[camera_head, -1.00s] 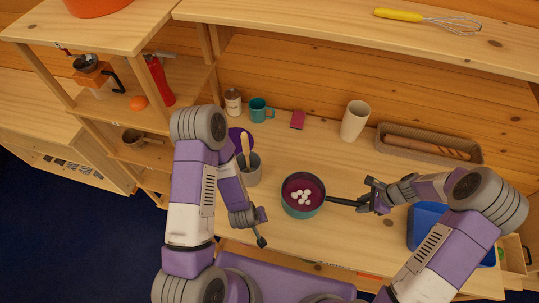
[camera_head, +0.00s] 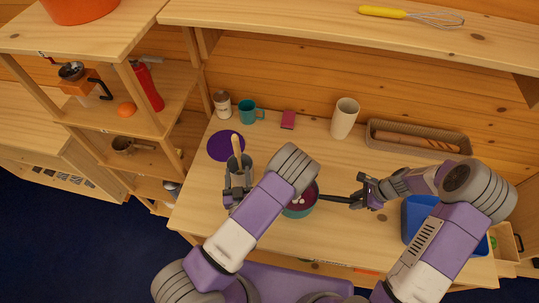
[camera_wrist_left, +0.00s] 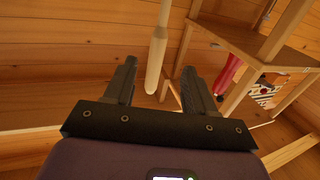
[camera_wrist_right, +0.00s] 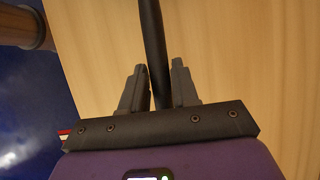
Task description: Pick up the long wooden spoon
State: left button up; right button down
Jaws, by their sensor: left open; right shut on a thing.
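The long wooden spoon (camera_head: 236,147) stands nearly upright in a grey crock (camera_head: 245,161), its handle pointing up. My left gripper (camera_head: 238,177) is open, at the front of the crock and below the top of the handle. In the left wrist view the spoon (camera_wrist_left: 157,45) shows between the two open fingers, touching neither as far as I can see. My right gripper (camera_head: 367,190) is shut on the dark pot handle (camera_head: 338,199); the handle (camera_wrist_right: 153,40) also runs between its fingers in the right wrist view.
The teal pot (camera_head: 301,211) with white pieces is partly hidden by my left arm. A purple disc (camera_head: 226,146), a teal mug (camera_head: 250,111), a canister (camera_head: 221,104) and a white cup (camera_head: 344,118) stand behind. A shelf (camera_head: 300,25) overhangs the back.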

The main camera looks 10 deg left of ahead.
aim_at(237, 155)
pick_arm(q)
jog(key=x, duration=0.5)
jog(key=shift+w+a, duration=0.15)
jog(key=shift+w, duration=0.2)
jog(key=x, duration=0.5)
jog(key=shift+w+r, duration=0.2)
